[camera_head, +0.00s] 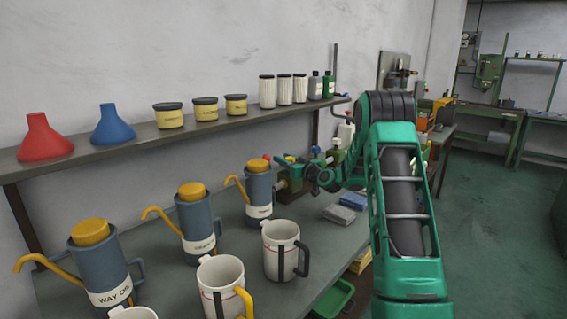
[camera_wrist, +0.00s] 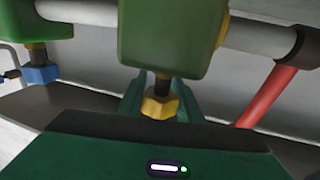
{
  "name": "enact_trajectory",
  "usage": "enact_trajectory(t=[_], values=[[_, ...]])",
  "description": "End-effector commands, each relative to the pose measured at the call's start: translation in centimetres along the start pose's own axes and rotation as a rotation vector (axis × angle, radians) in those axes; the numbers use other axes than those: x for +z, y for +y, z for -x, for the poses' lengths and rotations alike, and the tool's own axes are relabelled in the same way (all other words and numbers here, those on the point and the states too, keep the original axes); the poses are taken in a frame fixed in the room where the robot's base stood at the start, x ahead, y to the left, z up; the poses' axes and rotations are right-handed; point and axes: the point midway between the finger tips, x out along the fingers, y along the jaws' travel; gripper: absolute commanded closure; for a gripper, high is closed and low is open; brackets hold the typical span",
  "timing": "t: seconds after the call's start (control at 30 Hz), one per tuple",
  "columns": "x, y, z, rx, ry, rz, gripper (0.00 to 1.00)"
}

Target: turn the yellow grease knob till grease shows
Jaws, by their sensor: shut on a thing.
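The yellow grease knob (camera_wrist: 160,106) hangs on a short dark stem under a green block (camera_wrist: 163,40) in the wrist view. My gripper (camera_wrist: 161,110) reaches it from below, with the green fingers on either side, shut on the knob. No grease can be made out near it. In the head view my gripper is at the end of the green arm, by a fixture behind the oil cans; the knob cannot be picked out there.
A blue knob (camera_wrist: 40,74) hangs from another green block at left, and a red bar (camera_wrist: 268,96) slants down at right. Oil cans (camera_head: 196,224) and white mugs (camera_head: 281,248) crowd the bench. A shelf (camera_head: 96,150) with funnels and tins runs above.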

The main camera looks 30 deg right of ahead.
Motion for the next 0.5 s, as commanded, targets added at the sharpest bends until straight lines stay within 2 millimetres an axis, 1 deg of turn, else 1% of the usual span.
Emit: enact_trajectory(t=[0.5], values=[[0.13,0.66,0.01,0.223,-0.004,-0.001,0.89]])
